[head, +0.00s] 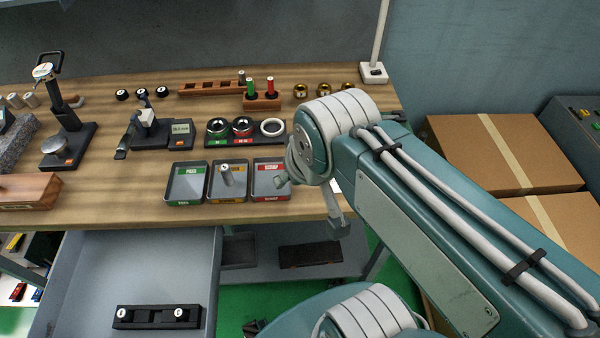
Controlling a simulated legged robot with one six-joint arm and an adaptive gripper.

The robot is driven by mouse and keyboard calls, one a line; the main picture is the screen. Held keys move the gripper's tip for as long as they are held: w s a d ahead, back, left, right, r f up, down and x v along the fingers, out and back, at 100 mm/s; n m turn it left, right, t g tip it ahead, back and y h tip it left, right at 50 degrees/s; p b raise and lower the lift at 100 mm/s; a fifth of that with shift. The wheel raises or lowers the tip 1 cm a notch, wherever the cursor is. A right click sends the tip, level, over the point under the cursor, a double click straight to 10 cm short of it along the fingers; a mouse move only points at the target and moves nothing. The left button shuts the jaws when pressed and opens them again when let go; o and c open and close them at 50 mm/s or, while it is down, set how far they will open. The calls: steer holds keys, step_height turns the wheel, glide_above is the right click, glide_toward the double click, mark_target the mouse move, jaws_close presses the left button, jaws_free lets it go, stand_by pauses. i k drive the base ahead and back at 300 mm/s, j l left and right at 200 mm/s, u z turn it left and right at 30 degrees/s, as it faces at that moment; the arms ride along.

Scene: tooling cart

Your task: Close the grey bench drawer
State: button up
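The grey bench drawer (150,262) is pulled open below the wooden bench top, at the lower left of the head view. A black holder with two small white-topped round pieces (157,316) lies in it. The drawer's lower end runs out of the picture. My gripper (338,222) shows only in part, below the elbow of my arm and to the right of the drawer, apart from it in the picture. The arm hides most of it, so its fingers cannot be made out.
The wooden bench top (110,208) carries three trays (186,184), gauges, rings and a rack with green and red handled tools (262,102). A grey lower shelf (270,265) shows right of the drawer. Cardboard boxes (500,150) stand at the right.

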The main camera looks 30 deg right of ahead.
mark_target(150, 272)
steer(key=u, duration=0.45)
steer(key=k+j+u, duration=0.1)
steer(key=u, duration=0.35)
steer(key=j+u, duration=0.2)
steer(key=u, duration=0.2)
steer(key=j+u, duration=0.15)
steer(key=u, duration=0.3)
steer(key=i+j+z, duration=0.1)
steer(key=i+j, duration=0.2)
